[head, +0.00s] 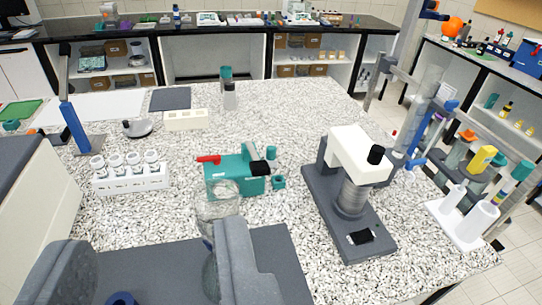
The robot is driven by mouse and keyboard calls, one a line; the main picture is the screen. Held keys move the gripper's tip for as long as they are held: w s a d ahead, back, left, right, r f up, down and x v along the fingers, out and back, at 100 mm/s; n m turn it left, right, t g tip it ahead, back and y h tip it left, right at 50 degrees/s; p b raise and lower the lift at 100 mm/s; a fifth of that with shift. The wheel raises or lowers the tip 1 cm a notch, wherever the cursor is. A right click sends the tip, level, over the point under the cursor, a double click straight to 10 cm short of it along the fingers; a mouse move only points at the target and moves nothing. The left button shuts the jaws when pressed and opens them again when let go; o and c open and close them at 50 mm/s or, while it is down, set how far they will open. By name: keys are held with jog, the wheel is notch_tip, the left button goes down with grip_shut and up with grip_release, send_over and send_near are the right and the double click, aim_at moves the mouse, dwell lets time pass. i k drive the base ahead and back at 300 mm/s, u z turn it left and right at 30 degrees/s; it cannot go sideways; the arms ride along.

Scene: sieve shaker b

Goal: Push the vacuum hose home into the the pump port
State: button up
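A teal device (228,178), which may be the pump, stands in the middle of the bench. It has a red piece (208,160) at its upper left and a black part on its right side. A small teal fitting (279,182) sits beside it on the right. I cannot make out a port or a hose for certain. My gripper (150,243) is at the bottom, in front of the teal device, with its two grey fingers wide apart and no object visible between their tips. A clear round glass vessel (218,201) stands before the teal device, partly hidden by the right finger.
A dark mat (285,262) lies below my gripper, with a blue ring (122,299) at the bottom edge. A white rack with jars (130,181) stands left. A white-and-grey instrument (352,190) and a white holder (465,220) stand right.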

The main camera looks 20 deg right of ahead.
aim_at(271, 150)
jog(key=z, duration=0.05)
jog(key=k, duration=0.5)
jog(key=z, duration=1.7)
jog(key=i, duration=1)
jog(key=u, duration=2)
jog(key=i, duration=0.25)
jog(key=z, duration=0.2)
